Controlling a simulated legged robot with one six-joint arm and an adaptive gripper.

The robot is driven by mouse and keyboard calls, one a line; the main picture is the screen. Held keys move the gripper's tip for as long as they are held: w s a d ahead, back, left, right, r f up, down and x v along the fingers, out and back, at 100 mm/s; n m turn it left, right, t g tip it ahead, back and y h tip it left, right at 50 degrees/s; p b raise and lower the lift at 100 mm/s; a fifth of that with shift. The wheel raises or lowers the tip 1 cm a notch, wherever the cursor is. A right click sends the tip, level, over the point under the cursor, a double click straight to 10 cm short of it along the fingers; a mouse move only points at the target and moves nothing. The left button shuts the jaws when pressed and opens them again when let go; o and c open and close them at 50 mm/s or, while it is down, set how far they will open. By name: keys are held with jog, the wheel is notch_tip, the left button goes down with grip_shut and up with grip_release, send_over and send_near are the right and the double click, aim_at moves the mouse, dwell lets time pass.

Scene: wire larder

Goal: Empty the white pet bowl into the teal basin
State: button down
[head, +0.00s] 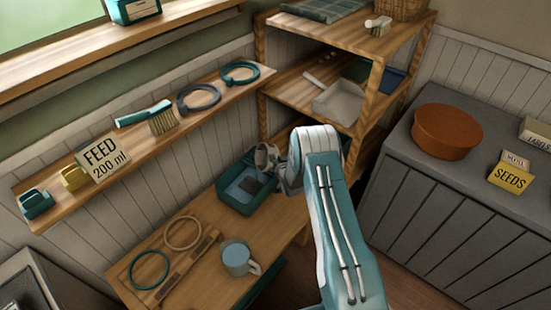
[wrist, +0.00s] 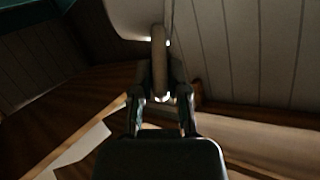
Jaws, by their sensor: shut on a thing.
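The teal basin (head: 238,208) stands on the lower wooden bench, near its far end. Something grey-blue shows inside it. My gripper (wrist: 160,95) is shut on an upright, pale tan strip. The strip joins a white curved body at the top of the wrist view, which I take to be the white pet bowl (wrist: 138,14). Its inside and contents are out of sight. In the head view my wrist is over the basin's right side, and I cannot clearly make out my fingers or the bowl there. A teal edge (wrist: 28,12) shows at the wrist view's top left.
A pale mug (head: 238,262) and rings (head: 183,233) are on the bench's near part. A wooden rack (head: 372,80) stands behind. A grey cabinet (head: 440,195) with a brown bowl is right.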

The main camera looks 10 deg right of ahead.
jog(key=shift+a, duration=0.3)
jog(key=shift+a+n, duration=0.1)
jog(key=shift+n, duration=0.2)
jog(key=shift+a, duration=0.25)
jog(key=shift+s+a+r+n+h, duration=0.1)
jog(key=shift+a+r+n+h, duration=0.05)
jog(key=shift+a+n+h, duration=0.15)
jog(key=shift+a, duration=0.1)
jog(key=shift+a+r, duration=0.1)
jog(key=shift+a, duration=0.15)
